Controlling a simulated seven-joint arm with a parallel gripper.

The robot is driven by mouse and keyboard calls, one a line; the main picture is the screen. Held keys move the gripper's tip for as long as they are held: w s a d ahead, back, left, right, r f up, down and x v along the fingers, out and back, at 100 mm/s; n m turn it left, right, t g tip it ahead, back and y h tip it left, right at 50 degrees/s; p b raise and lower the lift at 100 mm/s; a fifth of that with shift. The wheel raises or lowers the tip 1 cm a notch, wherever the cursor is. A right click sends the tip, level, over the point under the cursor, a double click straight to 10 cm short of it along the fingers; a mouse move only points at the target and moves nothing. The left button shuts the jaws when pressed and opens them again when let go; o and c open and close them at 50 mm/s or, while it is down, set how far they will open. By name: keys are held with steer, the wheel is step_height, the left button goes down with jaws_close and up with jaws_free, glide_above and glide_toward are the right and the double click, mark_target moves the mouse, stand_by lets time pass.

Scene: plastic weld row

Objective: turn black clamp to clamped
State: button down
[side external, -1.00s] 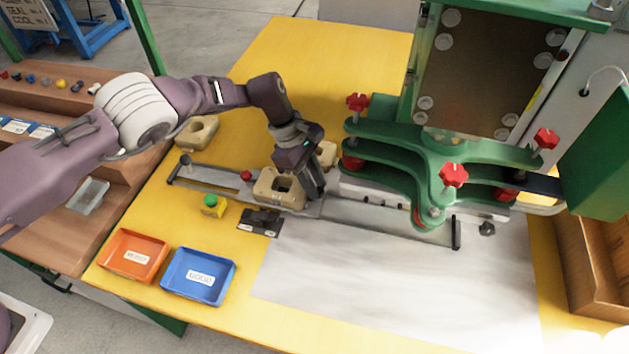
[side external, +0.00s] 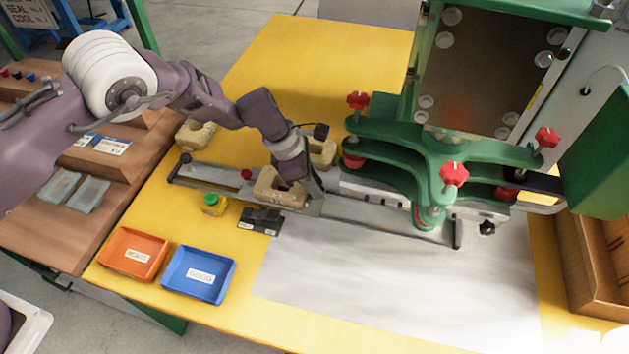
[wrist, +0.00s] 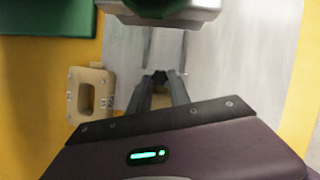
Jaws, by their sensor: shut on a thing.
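My gripper (side external: 310,197) is low over the rail, just behind and right of a tan block (side external: 268,186) with an opening. In the wrist view, my gripper's two fingers (wrist: 161,82) are close together on a small dark knob-like part (wrist: 160,76), which appears to be the black clamp. Something tan shows between the fingers below it. In the side view my gripper and the tan block hide this part, so its turn position cannot be read.
The green press arms with red knobs (side external: 453,174) stand close on the right. A second tan block (side external: 322,152) sits behind my gripper. A black box (side external: 261,221), a green button (side external: 212,203), an orange tray (side external: 127,272) and a blue tray (side external: 187,291) are in front. The front right mat is clear.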

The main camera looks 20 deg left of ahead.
steer(key=shift+n, duration=0.6)
steer(key=shift+t, duration=0.3)
steer(key=c, duration=1.2)
jaws_free()
steer(key=shift+r, duration=0.1)
steer(key=v, duration=0.7)
steer(key=shift+d, duration=0.1)
